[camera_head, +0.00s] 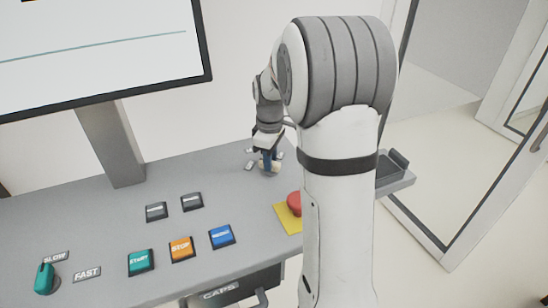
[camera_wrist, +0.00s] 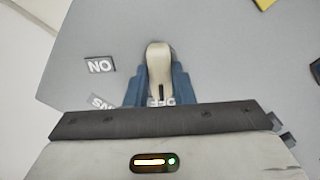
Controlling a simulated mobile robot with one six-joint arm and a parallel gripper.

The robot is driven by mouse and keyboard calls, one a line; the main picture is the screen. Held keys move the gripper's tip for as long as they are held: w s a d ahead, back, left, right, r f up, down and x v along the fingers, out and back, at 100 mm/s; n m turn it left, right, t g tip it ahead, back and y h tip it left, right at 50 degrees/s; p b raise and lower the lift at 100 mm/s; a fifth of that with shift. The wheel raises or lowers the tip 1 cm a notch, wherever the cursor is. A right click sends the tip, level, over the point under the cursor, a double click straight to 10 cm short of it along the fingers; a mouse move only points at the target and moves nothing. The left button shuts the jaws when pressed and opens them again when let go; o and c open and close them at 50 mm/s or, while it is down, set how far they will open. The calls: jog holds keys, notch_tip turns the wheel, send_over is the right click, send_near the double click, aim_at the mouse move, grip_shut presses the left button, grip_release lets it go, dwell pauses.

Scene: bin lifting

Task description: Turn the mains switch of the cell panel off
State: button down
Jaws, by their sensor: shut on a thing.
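The mains switch is a cream knob (camera_wrist: 158,62) on the grey panel, with a long handle and a short dark line near its lower end in the wrist view. My gripper (camera_wrist: 160,82) has its blue fingers shut on the knob, one on each side. The dark line lies by an upside-down label that seems to read OFF (camera_wrist: 162,102), partly hidden. The ON label (camera_wrist: 101,66) is left of the knob, and a partly covered label (camera_wrist: 103,102) sits below it. In the head view my gripper (camera_head: 267,160) is down at the cream knob (camera_head: 276,167) near the panel's back edge.
A red emergency button (camera_head: 295,203) on a yellow plate stands in front of the switch, partly behind my arm. START (camera_head: 141,262), STOP (camera_head: 181,249) and a blue button (camera_head: 222,236) line the front. A teal SLOW/FAST knob (camera_head: 44,278) is at left. A monitor (camera_head: 100,50) stands behind.

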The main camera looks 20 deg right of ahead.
jog(key=shift+s+f, duration=0.15)
jog(key=c, duration=1.3)
grip_release()
jog(key=shift+d, duration=0.1)
jog(key=shift+o, duration=0.3)
notch_tip(320, 180, up, 8)
jog(key=shift+r+b, duration=0.1)
jog(key=shift+b, duration=0.25)
jog(key=s+a+f+m+t, duration=0.1)
jog(key=s+a+m, duration=0.3)
jog(key=s, duration=0.7)
jog(key=s+a+f+m+t, duration=0.1)
jog(key=s+a+m, duration=0.4)
jog(key=s, duration=0.6)
jog(key=shift+s+a+t, duration=0.15)
jog(key=shift+s+t, duration=0.15)
jog(key=shift+t, duration=0.2)
